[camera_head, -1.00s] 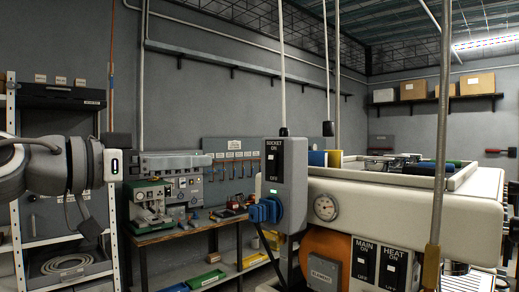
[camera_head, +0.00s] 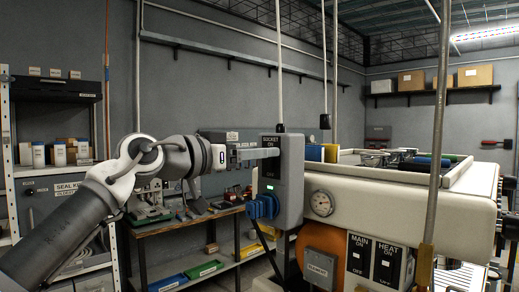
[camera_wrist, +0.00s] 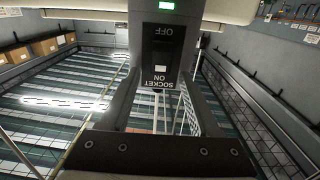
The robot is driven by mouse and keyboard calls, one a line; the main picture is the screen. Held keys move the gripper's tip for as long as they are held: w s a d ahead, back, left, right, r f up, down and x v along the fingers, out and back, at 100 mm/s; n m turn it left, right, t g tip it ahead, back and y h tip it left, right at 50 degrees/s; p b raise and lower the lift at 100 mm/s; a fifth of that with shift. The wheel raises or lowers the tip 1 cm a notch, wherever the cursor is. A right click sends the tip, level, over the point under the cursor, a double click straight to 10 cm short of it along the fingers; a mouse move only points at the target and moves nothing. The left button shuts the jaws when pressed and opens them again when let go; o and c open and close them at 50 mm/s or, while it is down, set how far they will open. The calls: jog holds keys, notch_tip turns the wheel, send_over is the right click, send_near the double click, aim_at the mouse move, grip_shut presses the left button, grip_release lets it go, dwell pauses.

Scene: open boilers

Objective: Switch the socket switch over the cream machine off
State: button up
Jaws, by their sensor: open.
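The socket box (camera_head: 290,185) is a grey upright box beside the cream machine (camera_head: 400,200), with a blue plug (camera_head: 263,207) on its front. Its black socket switch (camera_head: 269,172) is marked ON at the top and OFF at the bottom, and a green lamp is lit below it. My gripper (camera_head: 272,153) reaches from the left to the box face and hides part of the switch. In the wrist view, which is upside down, the switch (camera_wrist: 161,50) shows between the spread fingers of my open gripper (camera_wrist: 162,85). Contact cannot be told.
The MAIN switch (camera_head: 360,256) and HEAT switch (camera_head: 387,265) sit low on the machine, near a round gauge (camera_head: 321,204). A vertical pipe (camera_head: 437,150) stands in front of the machine. A workbench (camera_head: 185,222) with tools stands behind my arm.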

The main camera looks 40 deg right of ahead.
jog(key=shift+d, duration=0.5)
grip_shut()
